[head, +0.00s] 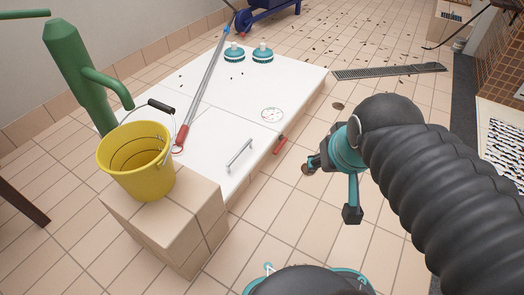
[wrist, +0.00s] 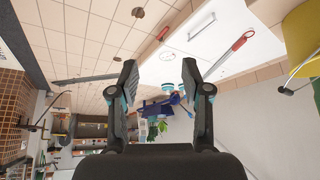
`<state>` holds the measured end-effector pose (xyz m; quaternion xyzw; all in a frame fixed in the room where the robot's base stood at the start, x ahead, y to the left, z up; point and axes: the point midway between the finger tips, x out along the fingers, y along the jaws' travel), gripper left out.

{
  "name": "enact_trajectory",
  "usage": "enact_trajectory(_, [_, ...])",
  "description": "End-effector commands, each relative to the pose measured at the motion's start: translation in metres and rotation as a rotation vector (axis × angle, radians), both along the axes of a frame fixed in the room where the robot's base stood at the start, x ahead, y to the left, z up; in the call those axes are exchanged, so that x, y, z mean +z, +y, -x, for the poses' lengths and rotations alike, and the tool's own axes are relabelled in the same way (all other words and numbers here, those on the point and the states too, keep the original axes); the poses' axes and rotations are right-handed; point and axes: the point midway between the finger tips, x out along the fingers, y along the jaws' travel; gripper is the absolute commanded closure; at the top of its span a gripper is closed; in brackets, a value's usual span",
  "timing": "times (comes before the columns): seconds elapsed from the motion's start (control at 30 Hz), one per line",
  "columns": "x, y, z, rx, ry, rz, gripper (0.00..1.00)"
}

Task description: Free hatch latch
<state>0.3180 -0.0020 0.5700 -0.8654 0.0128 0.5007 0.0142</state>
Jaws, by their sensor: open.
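A white hatch (head: 233,150) with a silver bar handle (head: 239,153) lies on a low white-topped block (head: 285,80). A small red latch (head: 280,145) is on the block's right side, near the hatch. The red latch also shows in the wrist view (wrist: 162,33), beyond the fingertips and near the top. The handle shows there too (wrist: 201,25). My gripper (head: 328,188) is open and empty, to the right of the latch and apart from it. In the wrist view its two fingers (wrist: 159,70) are spread with nothing between them.
A yellow bucket (head: 137,160) stands on a tiled block beside a green pump (head: 75,75). A grey pole with a red end (head: 205,90) leans across the white top, near two teal-based knobs (head: 262,53) and a round dial (head: 272,114).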

Motion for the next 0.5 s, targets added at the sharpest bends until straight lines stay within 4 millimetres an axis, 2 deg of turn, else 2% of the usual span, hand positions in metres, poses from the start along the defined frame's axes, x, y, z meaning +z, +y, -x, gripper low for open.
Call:
enact_trajectory(0.17, [-0.002, -0.005, -0.063, -0.086, -0.057, -0.032, 0.52])
enact_trajectory(0.3, [-0.004, -0.008, -0.121, -0.153, -0.126, -0.072, 0.52])
enact_trajectory(0.5, [-0.019, -0.014, -0.201, -0.244, -0.221, -0.140, 0.52])
